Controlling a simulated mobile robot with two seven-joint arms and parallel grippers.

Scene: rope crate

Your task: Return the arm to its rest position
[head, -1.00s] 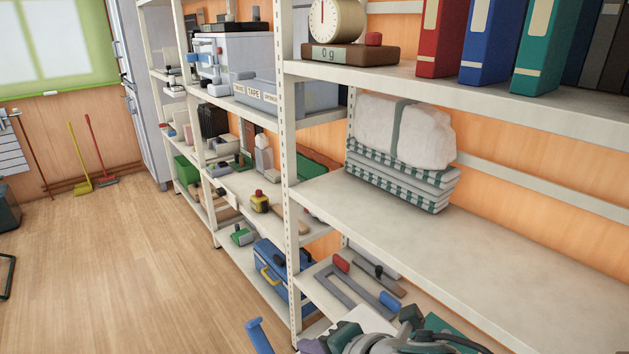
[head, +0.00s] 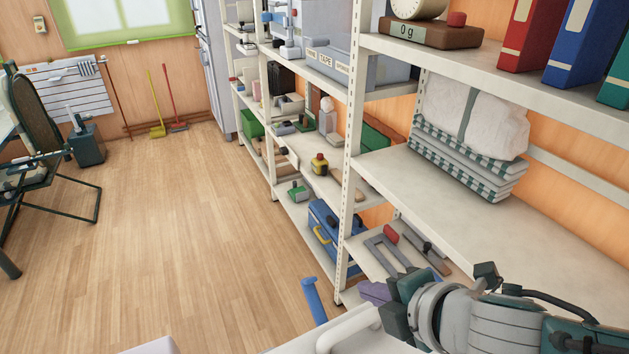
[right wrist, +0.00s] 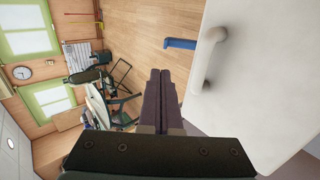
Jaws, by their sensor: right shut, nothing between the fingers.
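My right arm comes in at the lower right of the head view, in front of the shelf rack. Its gripper (head: 374,292) has purple fingers, partly hidden behind my own wrist parts. In the right wrist view the two fingers (right wrist: 160,74) lie side by side and touch, with nothing between them. They are clear of the shelf goods. My left arm and gripper are in neither view.
The rack's middle shelf (head: 480,220) holds folded cloths (head: 465,158). A blue toolbox (head: 330,235) stands on the low shelf. A blue bar (head: 313,300) stands near the rack's foot. The wooden floor (head: 180,240) is open; a chair (head: 40,150) stands at left.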

